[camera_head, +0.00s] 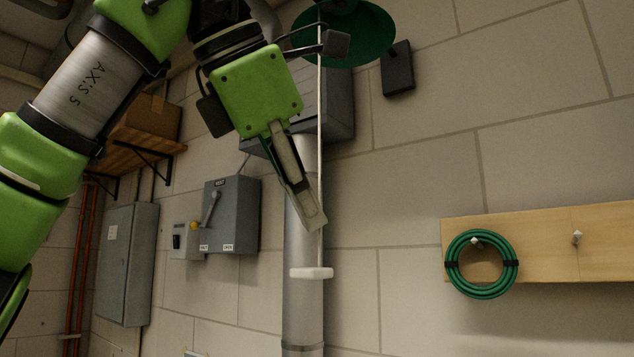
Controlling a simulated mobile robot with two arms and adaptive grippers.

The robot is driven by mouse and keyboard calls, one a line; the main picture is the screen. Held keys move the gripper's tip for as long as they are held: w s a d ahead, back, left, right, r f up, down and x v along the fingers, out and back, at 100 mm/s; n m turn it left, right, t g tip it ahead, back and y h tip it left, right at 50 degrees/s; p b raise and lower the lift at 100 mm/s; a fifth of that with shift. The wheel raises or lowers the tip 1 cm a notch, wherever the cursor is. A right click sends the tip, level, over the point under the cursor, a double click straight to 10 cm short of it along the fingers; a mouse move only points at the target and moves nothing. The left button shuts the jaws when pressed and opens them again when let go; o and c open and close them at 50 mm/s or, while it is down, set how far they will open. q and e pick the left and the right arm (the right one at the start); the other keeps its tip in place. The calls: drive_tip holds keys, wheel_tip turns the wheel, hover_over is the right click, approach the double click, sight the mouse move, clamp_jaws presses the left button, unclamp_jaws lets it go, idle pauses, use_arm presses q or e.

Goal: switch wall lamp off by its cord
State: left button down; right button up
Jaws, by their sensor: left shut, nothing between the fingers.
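The wall lamp has a green shade (350,35), partly cut off at the top of the head view. Its thin pale cord (320,110) hangs straight down to a white pull bar (312,273). My left gripper (312,222) is shut, with its fingers pointing down. The fingertips are beside the cord in the picture, above the pull bar. I cannot tell whether they touch the cord. Nothing is between the fingers. The bulb is hidden, so I cannot tell whether the lamp is lit. My right gripper is not in view.
A metal pipe (303,318) runs down behind the cord. A grey switch box (232,215) and a cabinet (127,265) are on the left wall. A coiled green hose (452,265) hangs on a wooden board (610,243) at the right.

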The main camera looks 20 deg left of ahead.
use_arm(q)
drive_tip(key=shift+w+f, duration=0.1)
drive_tip(key=shift+f, duration=0.05)
idle(0.4)
drive_tip(key=shift+a+f, duration=0.1)
drive_tip(key=shift+f, duration=0.3)
